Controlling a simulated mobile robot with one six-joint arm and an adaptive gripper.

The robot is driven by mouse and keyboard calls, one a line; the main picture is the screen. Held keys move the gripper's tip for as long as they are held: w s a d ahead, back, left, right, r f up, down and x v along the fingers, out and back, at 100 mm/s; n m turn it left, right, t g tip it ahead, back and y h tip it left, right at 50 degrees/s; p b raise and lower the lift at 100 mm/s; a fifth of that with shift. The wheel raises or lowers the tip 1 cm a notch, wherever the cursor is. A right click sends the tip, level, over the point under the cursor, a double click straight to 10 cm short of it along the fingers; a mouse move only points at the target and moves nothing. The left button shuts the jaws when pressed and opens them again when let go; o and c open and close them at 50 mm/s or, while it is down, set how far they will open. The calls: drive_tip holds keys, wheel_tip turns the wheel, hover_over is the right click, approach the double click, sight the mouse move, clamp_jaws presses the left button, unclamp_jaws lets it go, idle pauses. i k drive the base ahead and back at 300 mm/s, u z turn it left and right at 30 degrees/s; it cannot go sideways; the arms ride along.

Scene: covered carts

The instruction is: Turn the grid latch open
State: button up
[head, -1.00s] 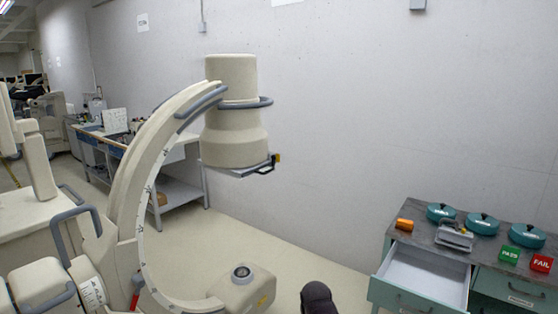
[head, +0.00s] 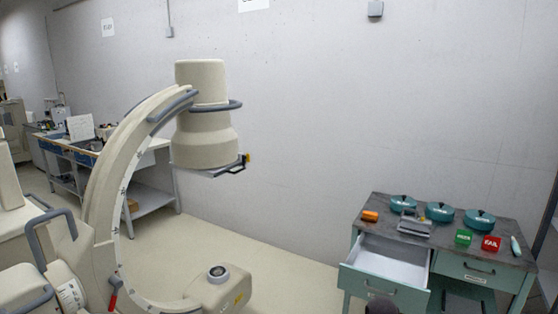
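A beige C-arm imaging machine (head: 110,180) stands at the left, with a large round head (head: 202,140) at its upper end. A flat grid tray (head: 215,171) sits under this head, with a dark handle at its right end. A small yellow-orange piece (head: 246,158) beside the handle looks like the grid latch; it is too small to tell which way it is turned. My gripper's fingers do not show. Only a dark rounded part, likely of my arm, shows at the bottom edge, well below and right of the tray.
A teal cart (head: 460,270) with an open drawer (head: 385,266) stands at the right. On it are several teal round containers, an orange block (head: 370,216), a green block (head: 463,237) and a red block (head: 491,243). Floor between machine and cart is clear. A workbench (head: 150,190) stands behind.

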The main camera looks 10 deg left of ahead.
sight(246, 157)
drive_tip(key=z, duration=0.5)
drive_tip(key=k, duration=0.95)
drive_tip(key=z, duration=0.45)
drive_tip(key=i, duration=0.8)
drive_tip(key=u, duration=0.7)
drive_tip(key=i, duration=0.75)
drive_tip(key=u, duration=0.55)
drive_tip(key=i, duration=1.15)
drive_tip(key=u, duration=0.2)
